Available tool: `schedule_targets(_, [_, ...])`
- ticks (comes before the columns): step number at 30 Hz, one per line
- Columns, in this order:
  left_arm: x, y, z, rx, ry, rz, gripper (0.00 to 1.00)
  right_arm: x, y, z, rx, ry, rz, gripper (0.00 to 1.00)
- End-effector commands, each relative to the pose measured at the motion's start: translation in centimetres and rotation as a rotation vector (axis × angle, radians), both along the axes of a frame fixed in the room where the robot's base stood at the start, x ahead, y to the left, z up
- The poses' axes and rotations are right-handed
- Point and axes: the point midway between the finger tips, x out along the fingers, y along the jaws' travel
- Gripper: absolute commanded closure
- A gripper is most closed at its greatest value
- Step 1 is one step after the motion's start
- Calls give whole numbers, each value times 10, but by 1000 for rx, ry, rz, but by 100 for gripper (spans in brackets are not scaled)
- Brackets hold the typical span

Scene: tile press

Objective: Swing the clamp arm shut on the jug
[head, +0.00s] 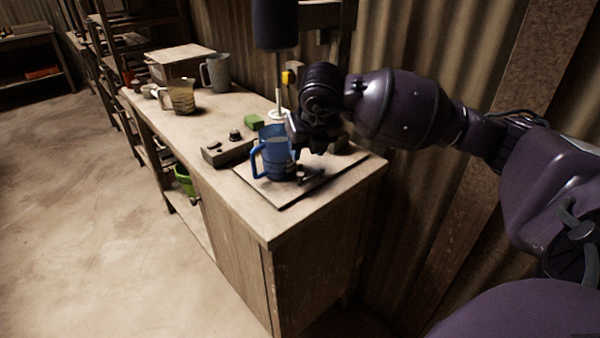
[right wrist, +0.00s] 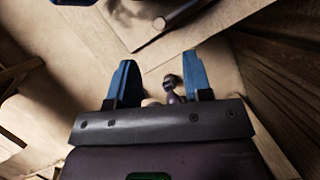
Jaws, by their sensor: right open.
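The blue jug (head: 277,158) stands upright on a flat board (head: 285,198) near the front end of the workbench, its handle to the left. My right gripper (head: 312,146) is just right of the jug, pointing down; its fingers are hard to make out there. In the right wrist view my right gripper (right wrist: 160,80) is open, with two blue fingers apart. A small dark knob (right wrist: 170,82) shows between the fingers, not visibly gripped; I cannot tell whether it belongs to the clamp arm. The clamp arm is not clearly visible in the head view, where my arm covers that area. My left gripper is out of view.
A dark cylinder with a thin rod (head: 275,25) hangs above the bench behind the jug. A green block (head: 254,122), a grey pitcher (head: 217,73) and a patterned jug (head: 181,97) stand farther back. A corrugated wall is close on the right. The floor at left is clear.

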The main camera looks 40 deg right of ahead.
Motion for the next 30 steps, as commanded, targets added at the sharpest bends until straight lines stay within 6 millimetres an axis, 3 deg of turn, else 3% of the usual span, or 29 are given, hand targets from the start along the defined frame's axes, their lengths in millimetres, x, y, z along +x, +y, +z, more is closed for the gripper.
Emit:
schedule_targets(6, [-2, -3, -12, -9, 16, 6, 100, 13, -4, -42, 1, 11, 0, 54])
schedule_targets(13, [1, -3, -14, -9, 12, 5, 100, 26, -8, -71, 2, 8, 2, 54])
schedule_targets(19, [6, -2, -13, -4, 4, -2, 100, 31, -10, -82, 2, 5, 2, 54])
schedule_targets(29, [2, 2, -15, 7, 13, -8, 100, 32, -10, -83, 2, 3, 3, 54])
schedule_targets(30, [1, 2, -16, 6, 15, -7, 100, 32, -10, -83, 2, 3, 3, 60])
